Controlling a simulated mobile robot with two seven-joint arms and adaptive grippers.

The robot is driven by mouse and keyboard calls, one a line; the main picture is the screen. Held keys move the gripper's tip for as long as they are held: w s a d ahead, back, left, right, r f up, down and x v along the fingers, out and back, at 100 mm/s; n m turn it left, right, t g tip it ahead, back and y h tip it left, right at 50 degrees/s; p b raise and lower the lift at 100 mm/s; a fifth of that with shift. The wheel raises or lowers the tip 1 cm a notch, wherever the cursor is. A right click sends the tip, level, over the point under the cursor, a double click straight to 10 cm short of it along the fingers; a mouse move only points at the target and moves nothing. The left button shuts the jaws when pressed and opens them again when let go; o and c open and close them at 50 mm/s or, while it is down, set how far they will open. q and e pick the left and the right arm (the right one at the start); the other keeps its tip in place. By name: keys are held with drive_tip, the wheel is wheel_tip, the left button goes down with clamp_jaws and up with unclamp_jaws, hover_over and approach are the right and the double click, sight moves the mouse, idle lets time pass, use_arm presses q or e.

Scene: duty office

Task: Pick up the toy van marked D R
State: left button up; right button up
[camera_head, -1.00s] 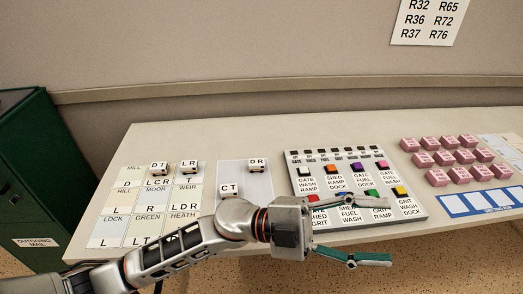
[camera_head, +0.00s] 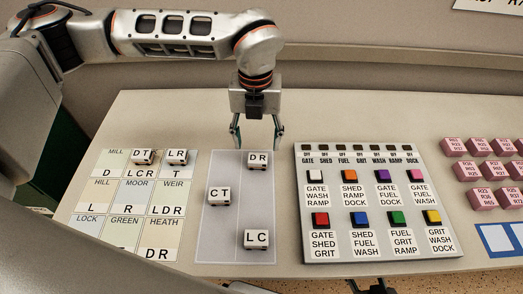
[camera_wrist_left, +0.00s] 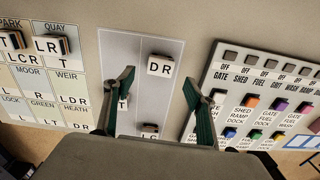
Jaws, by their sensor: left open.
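The toy van marked D R (camera_head: 258,160) is a small white block with black letters, on the upper right of the grey mat (camera_head: 222,225). It also shows in the left wrist view (camera_wrist_left: 160,66), beyond and between the spread fingers. My left gripper (camera_head: 256,143) is open and empty, pointing down at the mat's far edge, just behind and above the van. In the left wrist view its green fingers (camera_wrist_left: 160,80) are wide apart. I cannot tell its exact height. A dark part at the bottom edge of the head view may be my right gripper, but it is unclear.
Vans marked C T (camera_head: 219,196) and L C (camera_head: 256,240) stand on the same mat. Vans D T (camera_head: 142,156) and L R (camera_head: 177,157) stand on the lettered grid at left. A button panel (camera_head: 376,250) is close on the right. Pink blocks (camera_head: 482,196) lie farther right.

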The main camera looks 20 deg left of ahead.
sight(258, 158)
use_arm(q)
wheel_tip(258, 158, down, 2)
drive_tip(key=shift+s+a+f, duration=0.1)
drive_tip(key=shift+f, duration=0.1)
wheel_tip(258, 158, down, 5)
drive_tip(key=shift+f, duration=0.1)
drive_tip(key=c, duration=1.2)
